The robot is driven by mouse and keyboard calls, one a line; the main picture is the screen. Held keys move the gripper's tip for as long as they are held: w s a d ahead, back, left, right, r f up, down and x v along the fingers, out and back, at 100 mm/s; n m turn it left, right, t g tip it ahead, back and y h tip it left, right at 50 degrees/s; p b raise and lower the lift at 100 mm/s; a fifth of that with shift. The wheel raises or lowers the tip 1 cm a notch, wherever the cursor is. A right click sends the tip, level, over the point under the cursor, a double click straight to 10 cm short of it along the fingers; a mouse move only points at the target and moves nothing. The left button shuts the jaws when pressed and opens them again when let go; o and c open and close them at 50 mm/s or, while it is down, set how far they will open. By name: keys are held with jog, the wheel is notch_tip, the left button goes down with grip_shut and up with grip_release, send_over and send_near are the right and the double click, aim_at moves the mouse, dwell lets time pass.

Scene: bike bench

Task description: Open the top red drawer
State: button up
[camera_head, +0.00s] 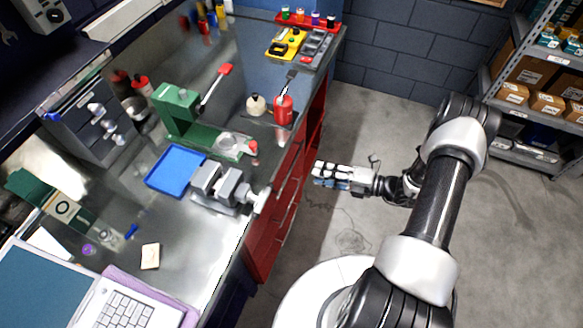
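The red drawer cabinet (268,243) stands under the front edge of the workbench, its front seen steeply from above. The top red drawer (285,171) is the band just below the bench edge and looks shut. Thin handles run along the drawer fronts, but their details are small. My gripper (317,173) is to the right of the drawer fronts, over the floor, with its fingers pointing left at them. A small gap shows between the fingertips and the cabinet. I cannot tell whether the fingers are apart, and no object shows in them.
On the bench are a grey vise (222,186) overhanging the front edge, a blue tray (175,171), a green press (180,115), a red bottle (283,110) and a laptop (120,308). A shelf with boxes (547,103) stands at right. The floor between is clear.

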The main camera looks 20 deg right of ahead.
aim_at(292, 166)
jog(key=b+x, duration=0.1)
jog(key=x, duration=1)
jog(key=shift+b, duration=0.35)
jog(key=shift+c, duration=0.4)
grip_shut()
